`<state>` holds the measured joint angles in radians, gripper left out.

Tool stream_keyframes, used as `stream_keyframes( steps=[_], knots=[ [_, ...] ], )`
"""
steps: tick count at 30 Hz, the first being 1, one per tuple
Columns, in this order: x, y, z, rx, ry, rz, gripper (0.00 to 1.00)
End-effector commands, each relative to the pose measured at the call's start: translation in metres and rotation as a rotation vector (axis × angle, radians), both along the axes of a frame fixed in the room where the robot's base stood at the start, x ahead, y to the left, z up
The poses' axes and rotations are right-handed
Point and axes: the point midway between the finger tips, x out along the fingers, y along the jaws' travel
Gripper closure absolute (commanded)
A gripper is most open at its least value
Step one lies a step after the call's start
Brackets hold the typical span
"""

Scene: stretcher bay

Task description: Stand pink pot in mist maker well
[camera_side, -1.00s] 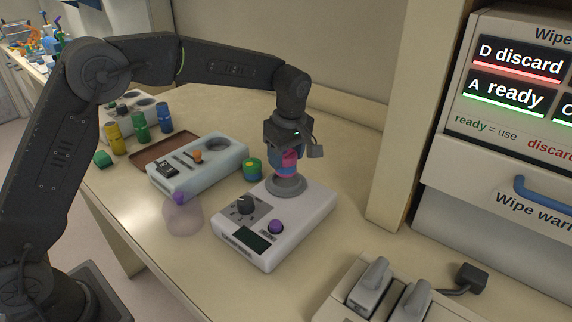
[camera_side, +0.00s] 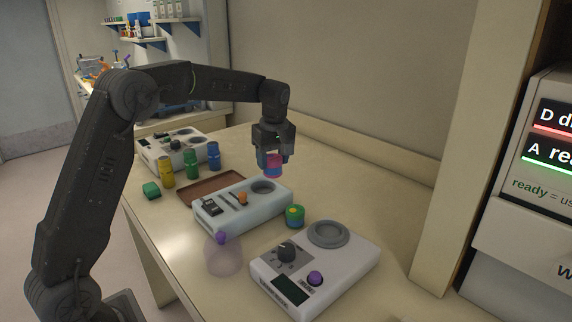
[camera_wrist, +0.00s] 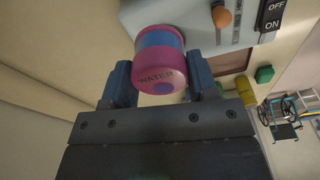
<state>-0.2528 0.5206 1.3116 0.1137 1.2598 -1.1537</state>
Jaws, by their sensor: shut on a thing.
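The pink pot (camera_side: 271,167), with a blue band, is in my gripper (camera_side: 273,156) in the side view. In the wrist view the pot (camera_wrist: 162,67) shows a WATER label, and the fingers of my gripper (camera_wrist: 159,75) are shut on its two sides. A pale blue device (camera_side: 222,217) with a switch and an orange lever, likely the mist maker, has a round dark well (camera_side: 263,187). The pot is held above this well's end, apart from it. Whether it is exactly over the well I cannot tell. In the wrist view the well is hidden.
A white device (camera_side: 349,265) with a dial and an empty round grey ring (camera_side: 328,233) stands nearer. A clear mask (camera_side: 223,256) lies in front. A brown tray (camera_side: 211,188) and several coloured pots stand behind.

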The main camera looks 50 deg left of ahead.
Motion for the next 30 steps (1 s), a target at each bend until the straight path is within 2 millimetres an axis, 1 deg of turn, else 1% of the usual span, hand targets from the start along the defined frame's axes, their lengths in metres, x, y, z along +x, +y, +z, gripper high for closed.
stream_keyframes(
  steps=[1,3,6,9,14,24,30],
  knots=[
    [0.004,0.018,-0.007,-0.001,0.000,0.006,0.70],
    [0.007,0.035,-0.014,0.000,0.000,0.005,0.70],
    [0.010,0.052,-0.020,0.000,0.000,0.002,0.70],
    [0.011,0.061,-0.024,0.001,-0.002,0.001,0.70],
    [0.011,0.062,-0.034,0.000,0.000,-0.001,0.70],
    [0.011,0.062,-0.067,0.000,0.000,-0.001,0.70],
    [0.011,0.061,-0.078,0.001,-0.002,-0.001,0.70]
  ],
)
